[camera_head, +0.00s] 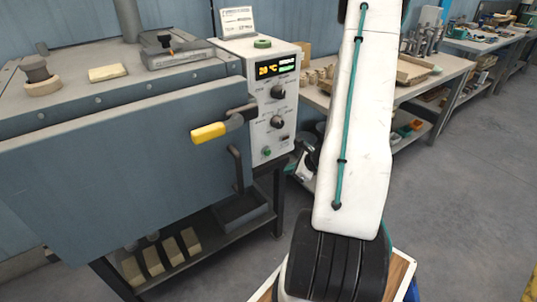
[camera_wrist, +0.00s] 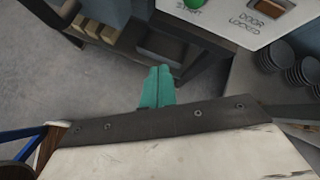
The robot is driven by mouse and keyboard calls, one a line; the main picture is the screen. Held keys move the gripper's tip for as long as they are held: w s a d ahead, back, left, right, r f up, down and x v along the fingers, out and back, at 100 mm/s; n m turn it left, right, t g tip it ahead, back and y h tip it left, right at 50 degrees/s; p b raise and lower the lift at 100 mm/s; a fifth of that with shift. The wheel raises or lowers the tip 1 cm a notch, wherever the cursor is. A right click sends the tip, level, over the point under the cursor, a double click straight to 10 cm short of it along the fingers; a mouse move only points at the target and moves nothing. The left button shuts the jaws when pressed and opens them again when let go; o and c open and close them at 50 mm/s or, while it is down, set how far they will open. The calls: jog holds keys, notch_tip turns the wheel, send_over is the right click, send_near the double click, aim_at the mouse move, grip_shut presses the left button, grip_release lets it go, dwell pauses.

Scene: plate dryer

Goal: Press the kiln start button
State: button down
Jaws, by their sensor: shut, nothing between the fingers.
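The green start button (camera_head: 266,152) sits low on the white control panel (camera_head: 256,125) of the kiln in the head view. In the wrist view the button (camera_wrist: 194,3) is cut by the top edge, above its "START" label. My gripper (camera_wrist: 158,70) shows there with its teal fingers shut together and empty. The fingertips lie below the button in the picture and look apart from the panel. In the head view my white arm stands right of the panel, and I cannot make out the fingers.
The kiln's blue-grey door (camera_head: 110,160) has a yellow handle (camera_head: 208,132) left of the panel. An amber "DOOR LOCKED" indicator (camera_wrist: 292,8) lies right of the button. A workbench (camera_head: 440,72) with tools stands behind my arm. Bare floor (camera_head: 450,190) shows at the right.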

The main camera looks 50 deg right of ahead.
jog(key=w+d, duration=0.2)
jog(key=w, duration=0.6)
jog(key=shift+w, duration=0.3)
dwell(1.8)
jog(key=shift+w+d, duration=0.1)
jog(key=shift+w, duration=0.3)
jog(key=shift+w+d, duration=0.15)
jog(key=shift+w, duration=0.35)
dwell(0.6)
jog(key=shift+s, duration=0.15)
jog(key=shift+s+a, duration=0.25)
jog(key=shift+s, duration=0.5)
jog(key=s, duration=0.2)
jog(key=s+a, duration=0.1)
jog(key=s, duration=0.2)
dwell(0.4)
